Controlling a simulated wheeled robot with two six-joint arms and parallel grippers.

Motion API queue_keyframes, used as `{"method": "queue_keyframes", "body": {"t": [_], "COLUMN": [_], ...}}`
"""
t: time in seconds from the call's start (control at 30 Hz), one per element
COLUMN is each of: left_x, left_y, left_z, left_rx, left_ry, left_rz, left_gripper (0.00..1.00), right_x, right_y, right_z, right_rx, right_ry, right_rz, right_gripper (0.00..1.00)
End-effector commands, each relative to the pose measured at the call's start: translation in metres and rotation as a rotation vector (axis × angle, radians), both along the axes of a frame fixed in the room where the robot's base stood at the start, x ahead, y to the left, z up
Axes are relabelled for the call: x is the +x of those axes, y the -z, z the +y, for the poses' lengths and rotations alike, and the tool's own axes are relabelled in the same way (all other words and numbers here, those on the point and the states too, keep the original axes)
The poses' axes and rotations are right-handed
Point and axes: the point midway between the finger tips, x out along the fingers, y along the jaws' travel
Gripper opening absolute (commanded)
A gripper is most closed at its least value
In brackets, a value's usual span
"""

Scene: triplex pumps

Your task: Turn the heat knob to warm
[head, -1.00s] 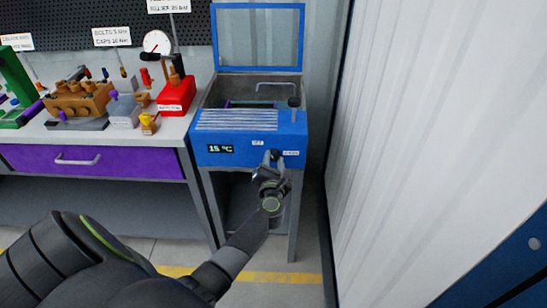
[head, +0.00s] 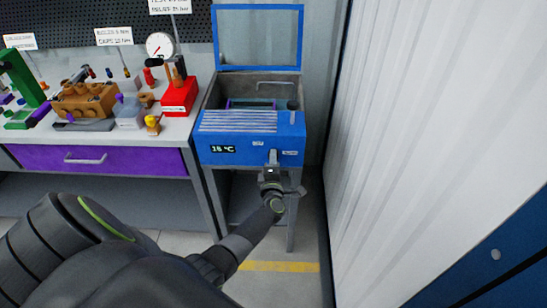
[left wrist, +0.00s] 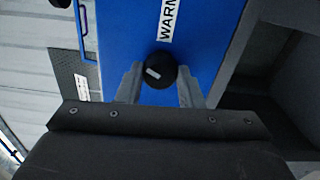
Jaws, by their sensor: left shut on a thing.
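A blue heater bath (head: 235,150) with an open lid stands in the middle of the head view. Its display (head: 223,149) reads 18 °C. My left gripper (head: 273,157) is at its front panel, over the spot of the heat knob, which it hides in the head view. In the left wrist view the round black knob (left wrist: 159,71) with a white mark sits between the two grey fingers, which are shut on it. The mark is tilted. A WARM label (left wrist: 167,20) is on the panel beyond the knob. My right gripper is not in view.
A workbench (head: 200,132) with a purple drawer, a brown pump block (head: 85,100) and a red device (head: 178,97) stands left of the bath. A pale corrugated wall (head: 420,130) is close on the right. The floor before the bath is partly clear.

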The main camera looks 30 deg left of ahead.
Motion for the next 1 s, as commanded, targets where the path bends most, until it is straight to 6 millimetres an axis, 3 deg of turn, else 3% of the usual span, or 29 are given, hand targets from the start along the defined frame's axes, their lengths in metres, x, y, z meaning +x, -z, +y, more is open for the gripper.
{"method": "queue_keyframes", "body": {"t": [0.4, 1.0], "left_x": [0.001, 0.0], "left_y": [-0.002, 0.001], "left_z": [0.0, 0.0], "left_rx": [0.336, 0.787], "left_ry": [0.001, 0.002], "left_rz": [0.207, 0.484], "left_gripper": [0.11, 0.11], "right_x": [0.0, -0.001], "right_y": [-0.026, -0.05], "right_z": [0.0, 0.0], "right_rx": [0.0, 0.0], "right_ry": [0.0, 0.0], "right_rz": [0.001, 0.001], "right_gripper": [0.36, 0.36]}}
